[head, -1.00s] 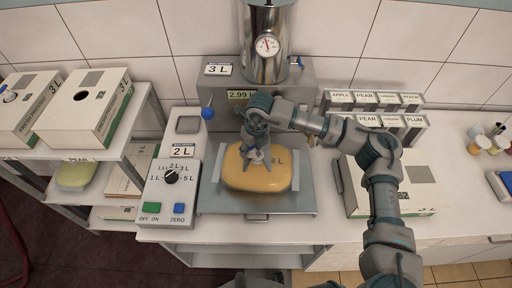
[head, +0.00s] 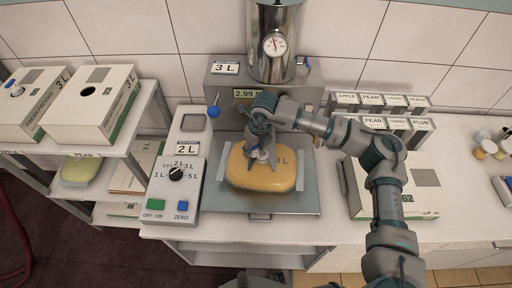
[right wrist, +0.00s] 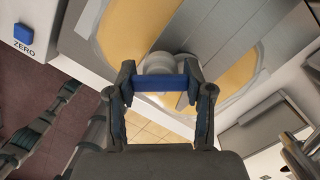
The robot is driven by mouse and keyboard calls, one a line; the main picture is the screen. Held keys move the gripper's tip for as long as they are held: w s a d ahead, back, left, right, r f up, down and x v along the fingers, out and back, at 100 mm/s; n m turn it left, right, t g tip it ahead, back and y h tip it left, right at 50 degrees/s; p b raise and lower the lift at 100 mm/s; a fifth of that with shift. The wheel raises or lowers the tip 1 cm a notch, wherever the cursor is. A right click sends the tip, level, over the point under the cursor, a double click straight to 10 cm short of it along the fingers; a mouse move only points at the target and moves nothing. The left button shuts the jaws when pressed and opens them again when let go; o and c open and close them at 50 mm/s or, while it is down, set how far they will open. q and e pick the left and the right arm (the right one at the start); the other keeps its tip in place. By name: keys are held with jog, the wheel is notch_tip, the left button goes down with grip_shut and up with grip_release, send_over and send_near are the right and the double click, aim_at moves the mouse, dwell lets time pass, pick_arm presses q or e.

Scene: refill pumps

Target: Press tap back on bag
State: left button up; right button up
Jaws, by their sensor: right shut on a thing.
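The full, orange-yellow bag (head: 255,176) lies on the metal filling tray (head: 300,203) of the machine. The pale grey tap (head: 262,155) is at the bag's upper middle. My right gripper (head: 259,150) reaches down over the bag and is shut on the tap. In the right wrist view the tap (right wrist: 160,63) shows just beyond the fingers of my right gripper (right wrist: 160,82), with a blue bar across between them. The bag (right wrist: 120,38) shows behind. Whether the tap is fully seated in the bag's spout is hidden. My left gripper is not in view.
A control box (head: 175,170) with a dial, green and blue buttons stands left of the tray. A steel cylinder with a gauge (head: 275,45) rises behind. A carton (head: 425,178) lies to the right under my arm. Cartons (head: 95,105) and another bag sit on the left shelves.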

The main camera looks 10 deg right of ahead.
aim_at(261, 153)
jog(key=shift+d, duration=0.8)
jog(key=shift+d+f, duration=0.1)
jog(key=shift+d, duration=0.35)
jog(key=shift+a, duration=0.45)
jog(key=shift+d, duration=0.8)
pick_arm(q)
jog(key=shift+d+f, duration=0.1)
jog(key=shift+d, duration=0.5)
pick_arm(e)
jog(key=shift+a, duration=0.1)
